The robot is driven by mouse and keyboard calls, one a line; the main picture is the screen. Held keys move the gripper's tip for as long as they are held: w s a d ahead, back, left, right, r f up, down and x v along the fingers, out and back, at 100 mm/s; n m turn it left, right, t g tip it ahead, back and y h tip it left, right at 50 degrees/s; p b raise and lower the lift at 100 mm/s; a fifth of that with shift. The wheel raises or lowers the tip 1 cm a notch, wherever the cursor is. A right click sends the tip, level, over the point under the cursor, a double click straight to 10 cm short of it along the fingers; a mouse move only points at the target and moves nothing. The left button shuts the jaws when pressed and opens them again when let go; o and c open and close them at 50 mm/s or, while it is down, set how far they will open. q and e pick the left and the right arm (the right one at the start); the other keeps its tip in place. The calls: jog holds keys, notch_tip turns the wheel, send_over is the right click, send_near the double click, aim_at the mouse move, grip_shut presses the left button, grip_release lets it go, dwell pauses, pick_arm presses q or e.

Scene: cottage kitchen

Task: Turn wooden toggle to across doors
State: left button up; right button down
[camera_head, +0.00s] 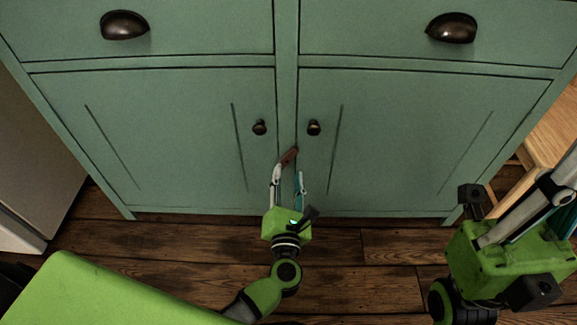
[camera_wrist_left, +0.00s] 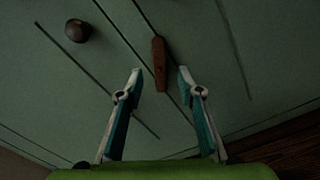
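The wooden toggle (camera_head: 289,156) is a small reddish-brown bar on the strip between the two green cabinet doors. In the head view it sits tilted, below and between the two dark door knobs. In the left wrist view the toggle (camera_wrist_left: 159,64) lies between my fingertips, nearer the upper middle. My left gripper (camera_head: 287,174) is open with its fingers pointing up at the toggle; the left wrist view also shows the open gripper (camera_wrist_left: 159,73). I cannot tell whether a finger touches the toggle. My right gripper (camera_head: 560,180) is at the right edge, its fingertips cut off.
The left door (camera_head: 180,130) and right door (camera_head: 400,140) are shut, with knobs (camera_head: 259,127) and (camera_head: 314,128) above the toggle. Two drawers with dark cup pulls are above. A wooden piece of furniture (camera_head: 553,130) stands at right. Dark plank floor (camera_head: 370,245) lies below.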

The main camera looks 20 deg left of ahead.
aim_at(288, 159)
pick_arm(q)
jog(key=x, duration=0.5)
jog(key=shift+b, duration=0.4)
grip_shut()
